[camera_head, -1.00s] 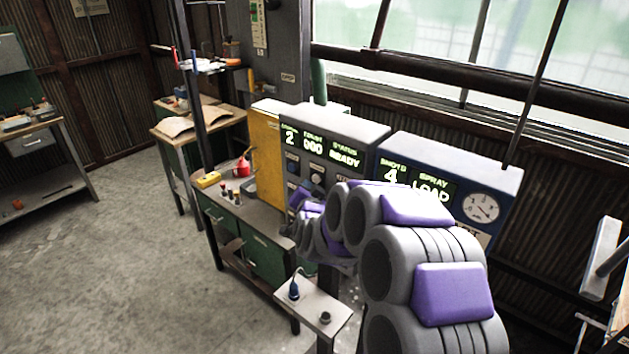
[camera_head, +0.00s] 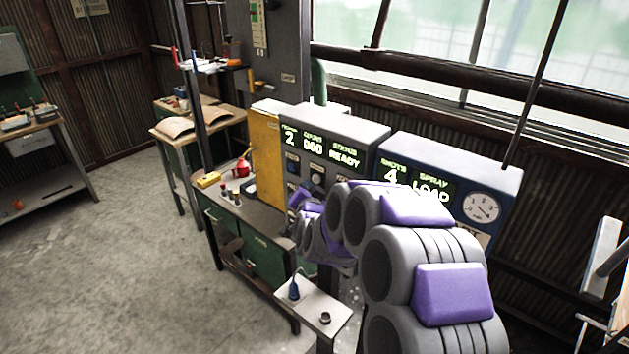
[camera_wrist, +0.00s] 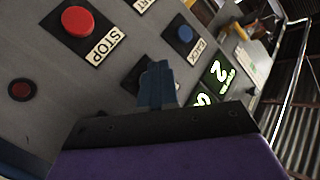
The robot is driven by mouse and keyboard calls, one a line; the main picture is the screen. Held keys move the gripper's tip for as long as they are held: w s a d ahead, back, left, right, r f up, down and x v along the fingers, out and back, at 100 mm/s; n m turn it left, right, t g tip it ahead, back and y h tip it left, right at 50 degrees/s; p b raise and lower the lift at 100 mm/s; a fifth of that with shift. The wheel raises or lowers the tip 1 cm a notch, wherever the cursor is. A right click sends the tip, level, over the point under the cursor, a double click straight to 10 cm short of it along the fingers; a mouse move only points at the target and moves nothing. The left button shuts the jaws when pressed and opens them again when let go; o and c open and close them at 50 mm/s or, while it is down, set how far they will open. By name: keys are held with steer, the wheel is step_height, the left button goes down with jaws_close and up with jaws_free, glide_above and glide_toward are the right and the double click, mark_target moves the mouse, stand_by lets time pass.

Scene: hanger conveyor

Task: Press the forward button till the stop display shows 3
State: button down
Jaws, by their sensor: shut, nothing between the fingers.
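The grey control panel (camera_head: 345,130) has a lit display; its left field, the stop display (camera_head: 289,138), reads 2, beside 000 and READY. In the wrist view the 2 also shows on the display (camera_wrist: 217,70). My gripper (camera_wrist: 157,72) is shut and empty, its dark blue fingertips close to the panel face. A dark square button plate (camera_wrist: 132,78) is partly hidden behind the fingers; its label and button are covered, and I cannot tell whether the tips touch it. A blue button labelled BACK (camera_wrist: 184,34) and a red STOP button (camera_wrist: 77,20) lie beyond the fingers.
A green workbench (camera_head: 235,222) holds a red oil can (camera_head: 242,168). A small pedestal (camera_head: 318,303) stands in front. Another red button (camera_wrist: 21,90) is at the wrist view's left.

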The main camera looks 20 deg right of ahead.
steer(key=shift+d, duration=0.2)
stand_by(0.5)
steer(key=shift+w+d+b, duration=0.15)
steer(key=shift+d+b, duration=0.05)
steer(key=shift+b, duration=0.1)
